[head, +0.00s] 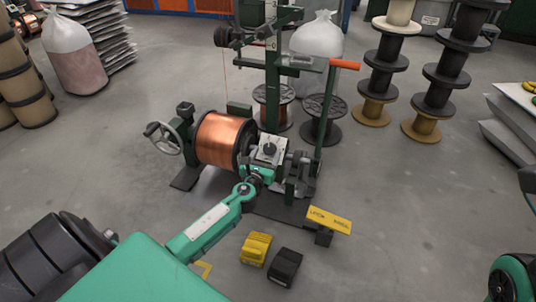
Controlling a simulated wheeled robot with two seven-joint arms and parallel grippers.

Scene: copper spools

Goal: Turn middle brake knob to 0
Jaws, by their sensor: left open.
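A winding machine with a large copper spool (222,139) stands in the middle of the head view. Just right of the spool is a light metal box with a dark knob (269,150) on its top face; its setting is too small to read. I cannot tell for sure whether it is the middle brake knob. My left gripper (260,173) reaches in from the lower left and is open just in front of and below this box. Its fingers are small and partly blend with the machine, so contact cannot be told. My right gripper is not in view.
A handwheel (163,138) is left of the spool. An orange-handled lever (345,65) rises at the right.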

